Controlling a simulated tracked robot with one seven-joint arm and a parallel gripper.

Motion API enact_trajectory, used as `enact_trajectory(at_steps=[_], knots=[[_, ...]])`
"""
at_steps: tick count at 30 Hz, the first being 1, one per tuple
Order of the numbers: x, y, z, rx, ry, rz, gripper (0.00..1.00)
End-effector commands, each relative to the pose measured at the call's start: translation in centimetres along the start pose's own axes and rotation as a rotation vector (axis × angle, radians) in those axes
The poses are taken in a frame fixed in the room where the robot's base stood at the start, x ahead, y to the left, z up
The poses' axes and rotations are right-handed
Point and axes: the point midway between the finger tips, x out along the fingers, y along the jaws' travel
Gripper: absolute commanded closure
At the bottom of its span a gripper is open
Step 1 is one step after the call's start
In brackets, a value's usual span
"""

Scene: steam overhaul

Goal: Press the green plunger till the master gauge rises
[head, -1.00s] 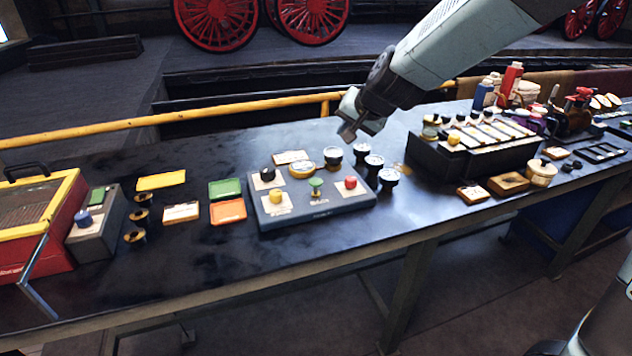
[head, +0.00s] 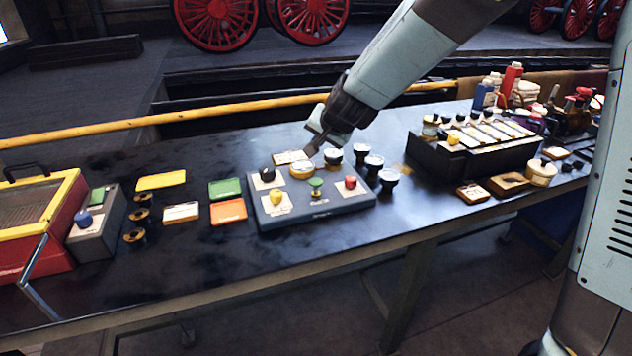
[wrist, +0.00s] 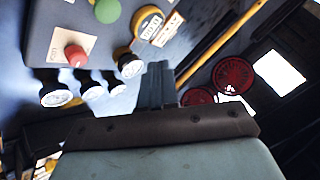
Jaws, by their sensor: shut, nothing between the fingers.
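The green plunger (head: 316,183) stands on the grey-blue gauge box (head: 325,205), among black, yellow and red knobs. A round brass-rimmed gauge (head: 301,169) sits on the box just behind it. My gripper (head: 310,153) is shut and empty, above the back edge of the box, behind and above the green plunger and apart from it. In the wrist view the shut fingers (wrist: 158,80) point toward the box, with the green plunger (wrist: 107,10) and the gauge (wrist: 148,24) beyond them at the top. The gauge's reading is too small to tell.
Several small black-bodied gauges (head: 374,163) stand right of the box. A black rack with pale bars (head: 490,140) is further right. Green and orange trays (head: 228,210) lie to the left. A yellow rail (head: 200,116) runs behind the table. The table front is clear.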

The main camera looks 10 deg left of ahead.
Motion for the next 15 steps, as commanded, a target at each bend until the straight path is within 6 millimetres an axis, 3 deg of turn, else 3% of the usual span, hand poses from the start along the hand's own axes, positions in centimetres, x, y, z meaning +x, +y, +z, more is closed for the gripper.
enact_trajectory(at_steps=[15], knots=[[1.2, 1.0, 0.8, 0.000, 0.001, 0.005, 1.00]])
